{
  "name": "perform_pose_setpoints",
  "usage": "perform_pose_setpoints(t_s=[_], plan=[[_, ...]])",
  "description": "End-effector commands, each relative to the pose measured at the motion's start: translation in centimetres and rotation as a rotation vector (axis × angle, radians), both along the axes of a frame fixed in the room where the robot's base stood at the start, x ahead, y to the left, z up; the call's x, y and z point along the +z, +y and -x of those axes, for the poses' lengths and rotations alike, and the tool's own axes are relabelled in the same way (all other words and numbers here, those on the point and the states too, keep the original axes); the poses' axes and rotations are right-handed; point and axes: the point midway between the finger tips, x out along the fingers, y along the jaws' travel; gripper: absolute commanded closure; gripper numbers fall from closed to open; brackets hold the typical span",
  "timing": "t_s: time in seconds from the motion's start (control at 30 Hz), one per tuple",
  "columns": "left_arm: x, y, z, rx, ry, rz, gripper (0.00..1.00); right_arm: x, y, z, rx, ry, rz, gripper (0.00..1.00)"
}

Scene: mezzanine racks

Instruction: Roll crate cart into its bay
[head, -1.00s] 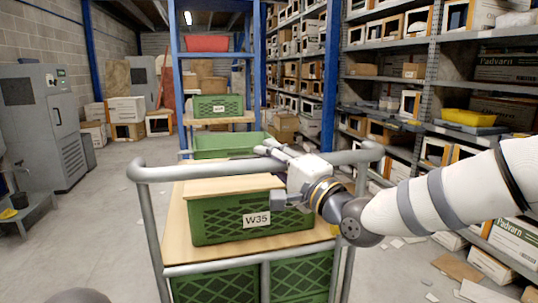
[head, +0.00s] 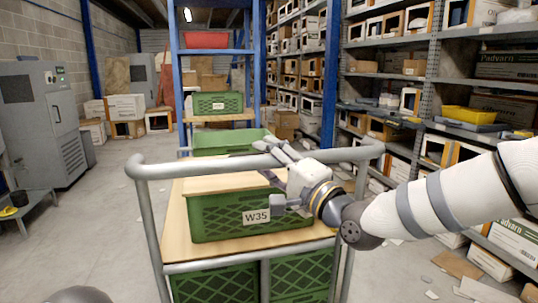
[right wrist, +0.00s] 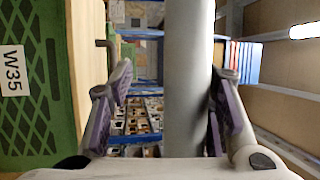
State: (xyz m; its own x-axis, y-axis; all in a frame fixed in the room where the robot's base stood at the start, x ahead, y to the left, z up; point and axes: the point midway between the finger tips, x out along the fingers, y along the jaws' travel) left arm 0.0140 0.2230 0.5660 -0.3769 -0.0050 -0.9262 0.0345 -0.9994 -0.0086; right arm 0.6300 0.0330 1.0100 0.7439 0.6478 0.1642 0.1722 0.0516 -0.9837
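The crate cart's grey tube handle (head: 230,162) spans the front of the head view. A green crate labelled W35 (head: 225,218), with a flat board on top, sits on the cart's wooden deck (head: 178,243). More green crates (head: 300,275) sit below. My right gripper (head: 268,172) is at the handle's right part. In the right wrist view its fingers (right wrist: 168,105) stand apart on both sides of a grey tube (right wrist: 188,70). A gap shows on the left finger's side; contact on the right is unclear. My left gripper is out of view.
A blue rack (head: 176,80) stands ahead, with a red bin (head: 206,40) and a green crate (head: 218,104) on it. Full grey shelving (head: 432,75) lines the right. A grey cabinet (head: 40,115) stands left. Floor (head: 110,200) is clear left of the cart; cardboard lies right.

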Motion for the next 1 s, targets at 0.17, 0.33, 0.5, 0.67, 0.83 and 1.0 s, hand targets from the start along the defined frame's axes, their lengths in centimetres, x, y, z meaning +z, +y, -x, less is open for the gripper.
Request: perform_pose_setpoints(t_s=[0.17, 0.33, 0.5, 0.67, 0.83, 1.0], plan=[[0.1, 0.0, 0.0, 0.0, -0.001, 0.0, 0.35, 0.4, 0.0, 0.0, -0.002, -0.006, -0.004, 0.57], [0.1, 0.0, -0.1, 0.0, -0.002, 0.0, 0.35, 0.6, -0.4, 0.2, -0.002, -0.008, -0.008, 0.57], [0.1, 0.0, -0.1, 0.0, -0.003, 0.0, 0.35, -0.1, -2.8, 3.0, -0.003, -0.005, -0.008, 0.57], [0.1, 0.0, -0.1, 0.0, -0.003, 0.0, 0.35, -0.9, -5.6, 6.2, -0.003, -0.005, -0.007, 0.57], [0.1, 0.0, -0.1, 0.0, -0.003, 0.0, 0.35, -1.4, -7.4, 8.4, -0.003, -0.006, -0.006, 0.57], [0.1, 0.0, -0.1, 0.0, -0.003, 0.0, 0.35, -1.6, -7.9, 9.0, -0.003, -0.007, -0.004, 0.57]])
